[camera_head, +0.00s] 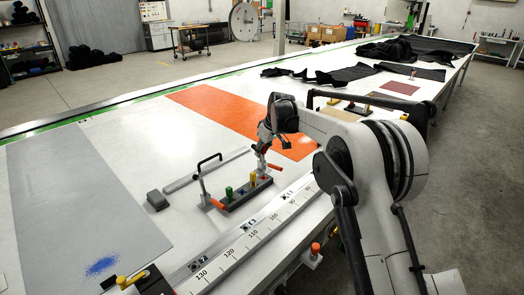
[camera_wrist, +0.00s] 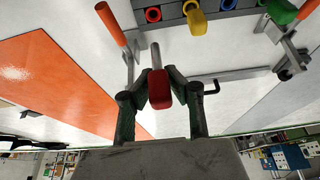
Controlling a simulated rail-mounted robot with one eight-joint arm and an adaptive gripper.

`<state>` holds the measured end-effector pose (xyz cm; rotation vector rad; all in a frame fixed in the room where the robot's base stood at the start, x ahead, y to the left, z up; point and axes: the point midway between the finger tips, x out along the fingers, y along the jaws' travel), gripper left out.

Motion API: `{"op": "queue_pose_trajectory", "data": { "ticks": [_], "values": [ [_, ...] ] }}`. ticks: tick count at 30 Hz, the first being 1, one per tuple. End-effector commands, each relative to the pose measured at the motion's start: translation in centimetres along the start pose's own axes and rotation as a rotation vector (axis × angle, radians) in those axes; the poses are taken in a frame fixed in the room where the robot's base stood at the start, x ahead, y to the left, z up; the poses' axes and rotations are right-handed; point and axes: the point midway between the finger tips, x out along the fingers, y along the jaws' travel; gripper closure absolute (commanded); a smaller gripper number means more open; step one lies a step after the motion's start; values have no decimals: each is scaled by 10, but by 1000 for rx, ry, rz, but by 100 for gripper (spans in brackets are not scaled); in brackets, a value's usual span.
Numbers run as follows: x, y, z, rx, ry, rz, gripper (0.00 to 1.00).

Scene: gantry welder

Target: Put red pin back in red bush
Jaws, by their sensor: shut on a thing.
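My gripper (camera_wrist: 160,90) is shut on the red pin (camera_wrist: 160,92), gripping its red handle. The pin's bare metal shaft (camera_wrist: 155,55) points toward the dark fixture block. The red bush (camera_wrist: 153,14) is a red ring with a dark opening on the block, just beyond the shaft tip in the wrist view. The shaft tip appears apart from the ring. In the head view my gripper (camera_head: 263,146) is above the right end of the dark block (camera_head: 243,196); the pin is hard to make out there.
Orange-handled clamps flank the block, one close to my gripper (camera_wrist: 110,22). A grey bar (camera_head: 205,170) lies behind.

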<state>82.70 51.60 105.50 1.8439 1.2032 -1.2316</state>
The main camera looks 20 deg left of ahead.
Motion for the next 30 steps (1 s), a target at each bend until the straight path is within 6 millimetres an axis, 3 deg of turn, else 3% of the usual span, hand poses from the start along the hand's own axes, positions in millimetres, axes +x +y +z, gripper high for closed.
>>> {"op": "queue_pose_trajectory", "data": {
  "ticks": [21,30],
  "values": [
    [46,1,20,2,0,1,100],
    [52,1,22,2,0,1,100]
  ]
}}
